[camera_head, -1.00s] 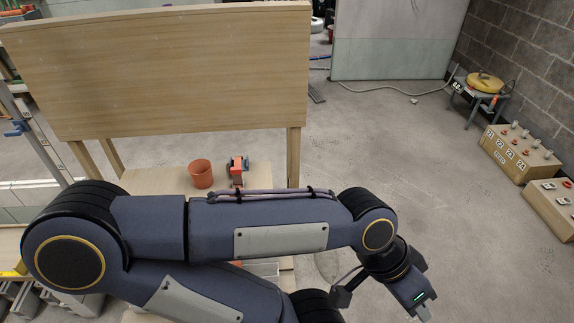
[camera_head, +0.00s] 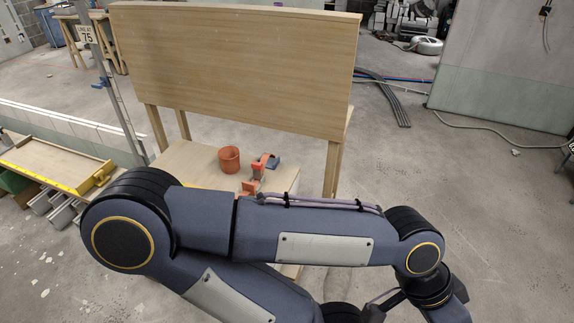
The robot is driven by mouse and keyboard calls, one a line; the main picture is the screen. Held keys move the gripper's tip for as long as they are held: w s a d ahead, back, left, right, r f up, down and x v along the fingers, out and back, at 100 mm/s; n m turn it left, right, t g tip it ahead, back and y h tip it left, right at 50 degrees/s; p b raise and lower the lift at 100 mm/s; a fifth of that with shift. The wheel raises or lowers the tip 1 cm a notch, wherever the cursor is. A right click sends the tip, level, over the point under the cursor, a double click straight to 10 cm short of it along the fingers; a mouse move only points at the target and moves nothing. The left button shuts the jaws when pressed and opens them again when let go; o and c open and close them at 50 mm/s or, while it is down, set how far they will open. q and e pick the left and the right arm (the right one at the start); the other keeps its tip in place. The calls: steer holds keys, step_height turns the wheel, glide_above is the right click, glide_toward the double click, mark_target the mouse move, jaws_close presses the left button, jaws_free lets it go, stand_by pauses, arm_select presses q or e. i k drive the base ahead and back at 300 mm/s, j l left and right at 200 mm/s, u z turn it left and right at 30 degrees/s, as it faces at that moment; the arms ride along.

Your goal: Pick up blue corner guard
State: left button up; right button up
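I cannot make out a clear blue corner guard in the head view. A small orange and grey-blue item (camera_head: 268,163) lies on the wooden bench (camera_head: 190,163), but it is too small to tell what it is. An arm of mine, coming in from the left, stretches across the lower picture in front of the bench. Its wrist is at the lower right, and its gripper fingers are out of the picture. My other gripper does not show.
An orange-brown pot (camera_head: 229,159) stands on the bench, under a large upright wooden board (camera_head: 235,62). A shallow wooden tray with yellow edging (camera_head: 55,163) is at the left. Dark conduit lengths (camera_head: 388,95) lie on the floor behind. The floor at the right is mostly clear.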

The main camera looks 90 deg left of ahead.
mark_target(271, 163)
steer(key=i+j+u, duration=0.15)
steer(key=u, duration=0.3)
steer(key=i+u, duration=0.3)
steer(key=u, duration=0.2)
steer(key=i+u, duration=0.25)
steer(key=u, duration=0.2)
steer(key=i+l+u, duration=0.15)
steer(key=u, duration=0.35)
steer(key=i+l+u, duration=0.25)
steer(key=u, duration=0.2)
steer(key=i+u, duration=0.15)
steer(key=u, duration=0.3)
steer(key=i+j+u, duration=0.1)
steer(key=u, duration=0.35)
steer(key=i+l+u, duration=0.1)
steer(key=i+u, duration=0.15)
steer(key=u, duration=0.2)
steer(key=i+l+u, duration=0.1)
steer(key=u, duration=0.35)
steer(key=i+l+u, duration=0.15)
steer(key=u, duration=0.3)
steer(key=i+l+u, duration=0.15)
steer(key=u, duration=0.3)
steer(key=i+l+u, duration=0.2)
steer(key=l+u, duration=0.15)
